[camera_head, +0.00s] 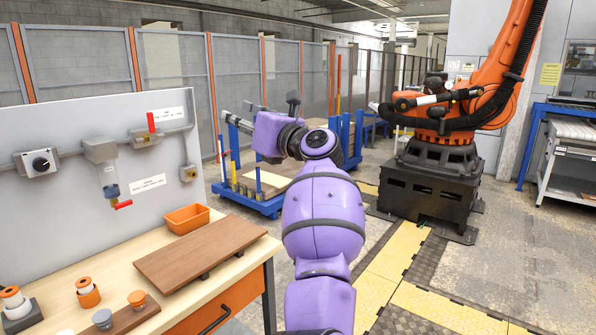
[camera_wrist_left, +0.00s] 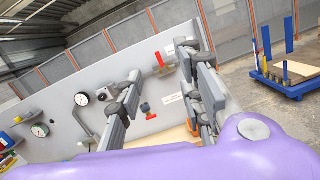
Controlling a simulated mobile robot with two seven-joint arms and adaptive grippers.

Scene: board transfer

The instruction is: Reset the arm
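My left arm, purple, reaches up through the middle of the head view. Its gripper (camera_head: 238,112) is raised above and beyond the workbench, apart from everything on it. In the left wrist view the two grey fingers of this gripper (camera_wrist_left: 165,75) stand well apart, with nothing between them. A brown wooden board (camera_head: 200,254) lies on the workbench (camera_head: 232,290), propped slightly on dark supports, to the left of my arm. My right gripper is not in view.
An orange bin (camera_head: 187,219) sits behind the board. A grey panel (camera_head: 60,120) with valves and a gauge stands behind the bench. A blue cart (camera_head: 262,207) stands beyond my arm. An orange industrial robot (camera_head: 440,120) stands at the right, with open floor before it.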

